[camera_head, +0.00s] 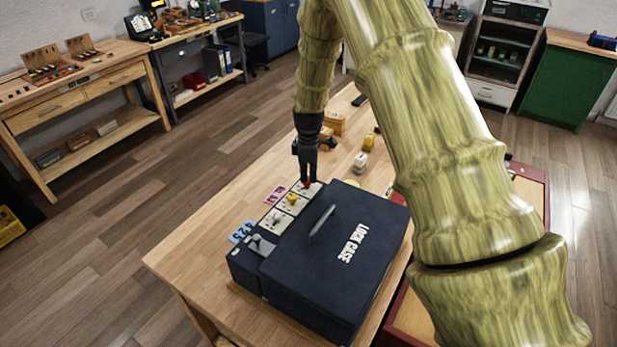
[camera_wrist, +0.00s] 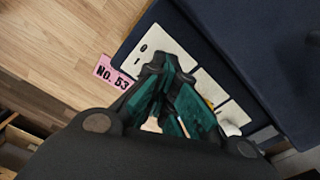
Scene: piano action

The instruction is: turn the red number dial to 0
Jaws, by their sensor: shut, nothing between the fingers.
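The dark blue lock case (camera_head: 350,235) lies on the wooden table with a row of pale dial plates along its left side. The red dial (camera_head: 304,187) is on the farthest plate, mostly hidden by my gripper (camera_head: 307,178). My gripper points down right over the red dial, fingers together; whether it touches the dial I cannot tell. In the wrist view, my gripper (camera_wrist: 168,70) covers the red dial, and its number reading is not visible. The yellow dial (camera_head: 292,198) and a grey dial (camera_head: 277,217) sit on the nearer plates.
A pink tag reading No. 53 (camera_wrist: 113,75) lies beside the case, and a blue tag (camera_head: 242,232) lies nearer. A metal latch (camera_head: 262,245) is at the case's near corner. Small wooden and yellow items (camera_head: 368,142) stand behind. The table's left part is clear.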

